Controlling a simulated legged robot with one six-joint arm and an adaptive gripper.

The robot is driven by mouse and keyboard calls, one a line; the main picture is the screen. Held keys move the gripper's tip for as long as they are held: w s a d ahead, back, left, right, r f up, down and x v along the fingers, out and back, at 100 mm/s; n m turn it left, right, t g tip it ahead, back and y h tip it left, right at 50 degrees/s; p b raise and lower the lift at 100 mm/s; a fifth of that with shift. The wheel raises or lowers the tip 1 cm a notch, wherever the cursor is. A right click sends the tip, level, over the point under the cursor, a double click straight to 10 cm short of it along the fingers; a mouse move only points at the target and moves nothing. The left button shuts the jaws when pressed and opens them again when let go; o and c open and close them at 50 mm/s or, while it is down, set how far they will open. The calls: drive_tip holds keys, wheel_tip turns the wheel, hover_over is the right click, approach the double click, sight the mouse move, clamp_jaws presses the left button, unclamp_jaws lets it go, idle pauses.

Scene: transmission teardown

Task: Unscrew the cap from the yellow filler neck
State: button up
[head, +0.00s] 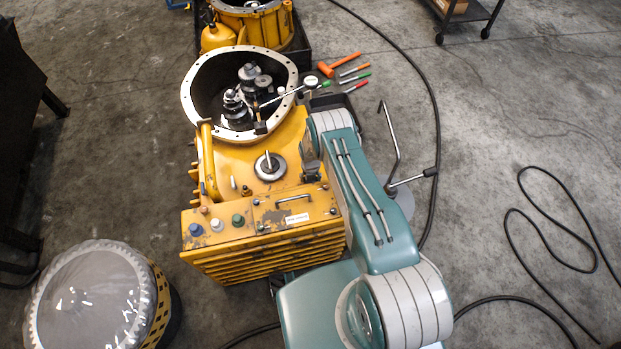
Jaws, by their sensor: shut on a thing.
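A worn yellow transmission housing (226,262) stands on the floor, with a large open bell mouth at its far end. My teal and grey arm reaches forward over its right side and covers part of it. My gripper is not visible; the far end of my arm is hidden behind its own links. I cannot make out the yellow filler neck or its cap. A thick yellow pipe (206,160) runs along the housing's left side, but I cannot tell whether it is the neck. A small dark grey part (310,168) shows beside my arm; what it is stays unclear.
Pink, white and green knobs sit on the housing's front top. Orange-, green- and red-handled tools (340,66) lie beyond. A bent metal lever (392,146) stands right of my arm. A wrapped drum (88,300) is at left. Cables (540,215) cross the floor.

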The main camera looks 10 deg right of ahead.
drive_tip(key=o, duration=1.2)
drive_tip(key=shift+w, duration=0.15)
drive_tip(key=shift+o, duration=0.2)
drive_tip(key=shift+r, duration=2.25)
